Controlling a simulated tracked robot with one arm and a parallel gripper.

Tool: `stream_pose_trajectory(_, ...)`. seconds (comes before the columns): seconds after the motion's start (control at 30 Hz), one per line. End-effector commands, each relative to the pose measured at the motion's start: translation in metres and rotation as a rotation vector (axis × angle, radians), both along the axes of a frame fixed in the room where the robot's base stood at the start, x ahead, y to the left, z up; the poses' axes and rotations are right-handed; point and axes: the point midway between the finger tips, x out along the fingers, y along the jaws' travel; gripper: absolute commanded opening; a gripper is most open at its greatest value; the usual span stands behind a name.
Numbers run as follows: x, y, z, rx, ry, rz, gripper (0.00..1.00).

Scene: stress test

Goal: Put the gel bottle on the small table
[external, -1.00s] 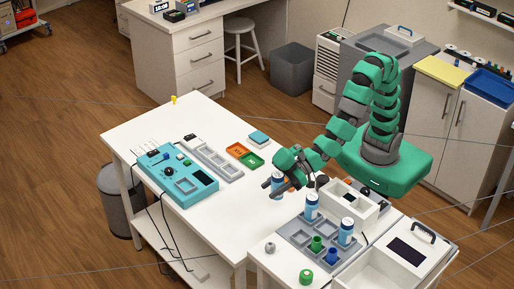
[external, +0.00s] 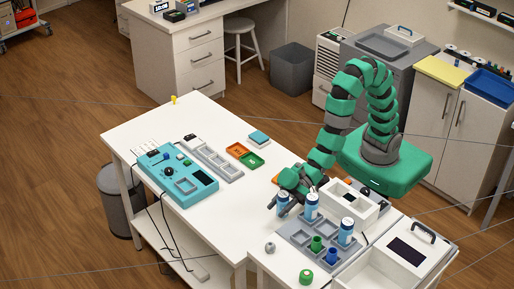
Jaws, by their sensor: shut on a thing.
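My gripper (external: 281,208) is shut on a blue-and-white bottle (external: 283,200), which looks like the gel bottle. It is held roughly upright at the left edge of a grey compartment tray (external: 299,238); I cannot tell whether its base touches anything. My fingers hide part of it. Two similar blue-and-white bottles, one close to the right of my gripper (external: 311,207) and one further right (external: 346,232), stand in the tray. The tray is on a white table (external: 284,266) at the front right, beside a longer white table (external: 213,223). Which one is the small table is unclear.
A green cup (external: 316,243) and a blue cup (external: 332,256) stand in the tray. A white divided box (external: 357,207) is behind it. A green round item (external: 305,277) and a grey knob (external: 270,247) lie in front. The long table's near middle is clear.

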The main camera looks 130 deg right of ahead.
Motion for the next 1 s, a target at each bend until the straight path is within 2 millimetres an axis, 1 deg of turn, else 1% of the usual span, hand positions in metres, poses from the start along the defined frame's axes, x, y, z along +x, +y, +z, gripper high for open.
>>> stream_pose_trajectory(0.1,-0.012,-0.004,0.007,-0.005,-0.003,-0.005,0.10)
stream_pose_trajectory(0.23,-0.019,-0.006,0.010,-0.007,-0.002,-0.010,0.10)
stream_pose_trajectory(0.5,-0.020,-0.007,0.011,-0.005,-0.001,-0.013,0.10)
stream_pose_trajectory(0.57,-0.020,-0.007,0.014,-0.005,-0.002,-0.013,0.10)
stream_pose_trajectory(0.63,-0.019,-0.007,0.021,-0.005,-0.005,-0.013,0.10)
stream_pose_trajectory(0.77,-0.019,-0.007,0.046,-0.005,-0.008,-0.013,0.10)
stream_pose_trajectory(0.8,-0.019,-0.007,0.058,-0.005,-0.012,-0.013,0.10)
stream_pose_trajectory(0.87,-0.020,-0.007,0.075,-0.005,-0.008,-0.013,0.10)
stream_pose_trajectory(1.0,-0.019,-0.007,0.120,-0.005,-0.014,-0.013,0.10)
